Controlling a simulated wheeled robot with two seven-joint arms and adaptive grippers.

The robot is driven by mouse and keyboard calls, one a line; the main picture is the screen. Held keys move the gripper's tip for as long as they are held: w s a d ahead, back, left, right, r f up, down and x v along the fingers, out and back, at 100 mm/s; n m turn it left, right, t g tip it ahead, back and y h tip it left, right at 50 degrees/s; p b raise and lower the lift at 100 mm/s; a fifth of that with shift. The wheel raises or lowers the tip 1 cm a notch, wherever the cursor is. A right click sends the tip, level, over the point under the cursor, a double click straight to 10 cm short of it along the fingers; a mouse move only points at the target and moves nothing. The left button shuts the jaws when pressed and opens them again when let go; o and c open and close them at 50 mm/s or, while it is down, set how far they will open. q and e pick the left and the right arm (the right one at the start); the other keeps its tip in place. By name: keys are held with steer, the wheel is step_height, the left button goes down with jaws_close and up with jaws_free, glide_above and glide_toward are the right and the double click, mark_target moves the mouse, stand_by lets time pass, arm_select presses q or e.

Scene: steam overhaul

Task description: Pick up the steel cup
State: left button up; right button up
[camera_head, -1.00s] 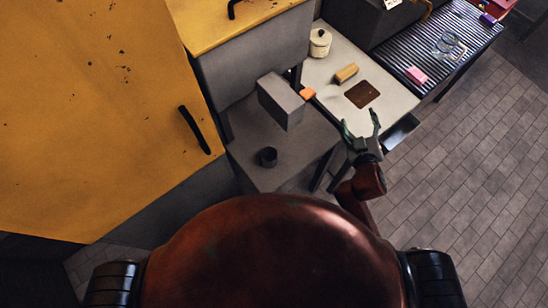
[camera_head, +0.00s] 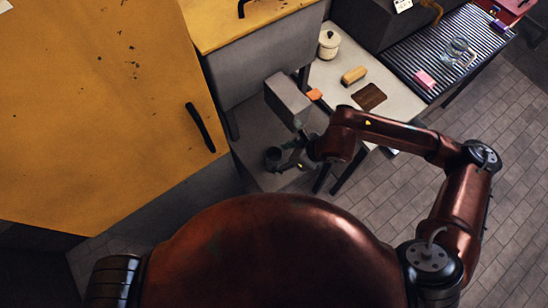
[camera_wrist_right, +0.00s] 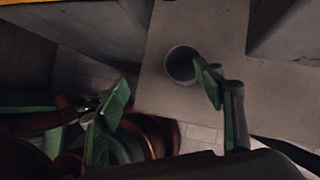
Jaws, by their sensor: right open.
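The steel cup (camera_head: 272,158) is small, dark grey and upright near the front edge of the low grey table. My right gripper (camera_head: 289,156) is just to the right of it, with the arm reaching in from the right. In the right wrist view the cup (camera_wrist_right: 178,66) shows its open round rim. My right gripper (camera_wrist_right: 161,92) has its green fingers spread apart with nothing between them. The right-hand finger overlaps the cup's edge in that picture; I cannot tell whether they touch. My left gripper is not in view.
A grey box (camera_head: 288,101) stands behind the cup, close to my right gripper. A yellow cabinet (camera_head: 95,110) rises at the left. The pale counter (camera_head: 327,74) holds a cream pot (camera_head: 329,45), a tan block (camera_head: 354,76) and a brown board (camera_head: 369,96).

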steer(key=w+d+f, duration=0.2)
glide_above(276, 154)
steer(key=s, duration=0.3)
steer(key=shift+h, duration=0.4)
step_height(276, 154, down, 5)
steer(key=shift+f, duration=0.2)
steer(key=c, duration=1.3)
